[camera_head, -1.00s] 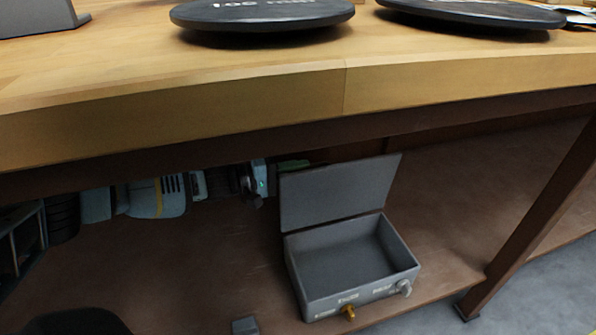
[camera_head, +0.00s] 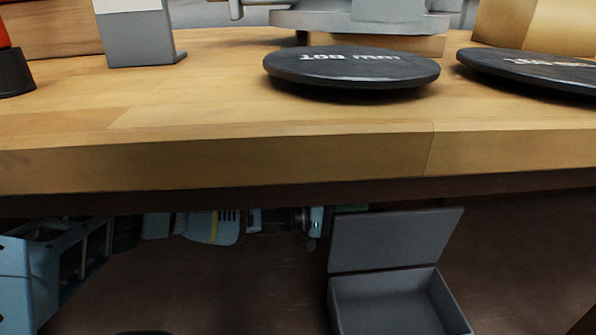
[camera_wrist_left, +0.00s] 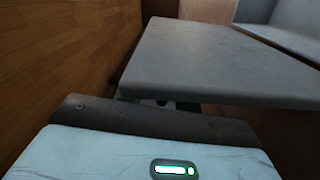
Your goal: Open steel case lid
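The grey steel case (camera_head: 390,304) sits under the table. Its lid (camera_head: 394,240) stands up and tilts back from the case's far edge, so the inside shows. The lower front of the case is cut off by the frame. My left gripper (camera_head: 314,222) is at the left edge of the lid, and the lid hides part of it. In the left wrist view, a flat grey panel (camera_wrist_left: 225,62), which looks like the lid, fills the middle just beyond the gripper's pale blue body. The fingertips do not show clearly. My right gripper is not in view.
The thick wooden tabletop (camera_head: 230,160) overhangs the case and my left arm. Two black discs (camera_head: 350,68) and (camera_head: 540,68) rest on it, with a grey stand (camera_head: 145,40) at the left. In the left wrist view, a wooden surface (camera_wrist_left: 65,50) runs close along the left.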

